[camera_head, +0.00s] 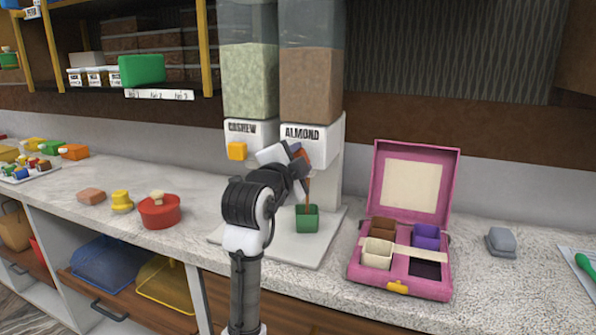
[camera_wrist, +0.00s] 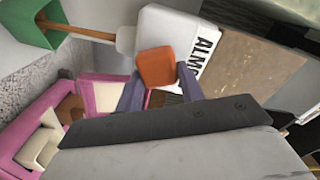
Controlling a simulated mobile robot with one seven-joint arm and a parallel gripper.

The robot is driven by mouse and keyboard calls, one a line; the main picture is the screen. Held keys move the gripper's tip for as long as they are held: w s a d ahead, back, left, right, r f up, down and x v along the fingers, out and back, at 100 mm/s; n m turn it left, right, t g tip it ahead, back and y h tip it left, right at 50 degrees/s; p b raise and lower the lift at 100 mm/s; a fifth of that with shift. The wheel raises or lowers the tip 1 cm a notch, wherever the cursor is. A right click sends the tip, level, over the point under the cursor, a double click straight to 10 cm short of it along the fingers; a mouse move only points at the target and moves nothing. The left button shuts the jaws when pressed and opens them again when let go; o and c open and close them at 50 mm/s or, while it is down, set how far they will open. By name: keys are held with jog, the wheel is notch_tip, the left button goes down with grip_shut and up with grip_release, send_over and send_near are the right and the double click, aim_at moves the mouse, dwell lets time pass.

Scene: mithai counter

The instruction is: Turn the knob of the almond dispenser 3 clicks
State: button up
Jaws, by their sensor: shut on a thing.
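The almond dispenser (camera_head: 312,85) has a clear hopper of brown contents above a white base labelled ALMOND. Its orange knob (camera_wrist: 157,68) sits between my two fingers in the wrist view, turned at a slant to the white housing (camera_wrist: 172,32). My gripper (camera_head: 299,155) is shut on the knob and mostly hides it in the head view. A thin brown stream (camera_head: 308,190) runs from the spout (camera_wrist: 126,40) down into a green cup (camera_head: 307,220) below. The stream also shows in the wrist view (camera_wrist: 85,32), ending at the green cup (camera_wrist: 34,27).
The cashew dispenser (camera_head: 249,80), with a yellow knob (camera_head: 237,151), stands directly left. An open pink box (camera_head: 448,290) with small containers is at right, beside a grey object (camera_head: 501,242). A red pot (camera_head: 160,211) is left. Counter between pot and dispensers is clear.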

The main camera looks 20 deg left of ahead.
jog(key=m+b, duration=0.1)
jog(key=m, duration=0.1)
jog(key=m+b, duration=0.2)
jog(key=m, duration=0.1)
jog(key=shift+f, duration=0.35)
dwell(0.4)
jog(key=o, duration=1)
jog(key=shift+r, duration=0.1)
jog(key=shift+s, duration=0.1)
jog(key=s+b, duration=0.2)
jog(key=s, duration=1.1)
jog(key=shift+s+a, duration=0.2)
jog(key=shift+s, duration=0.15)
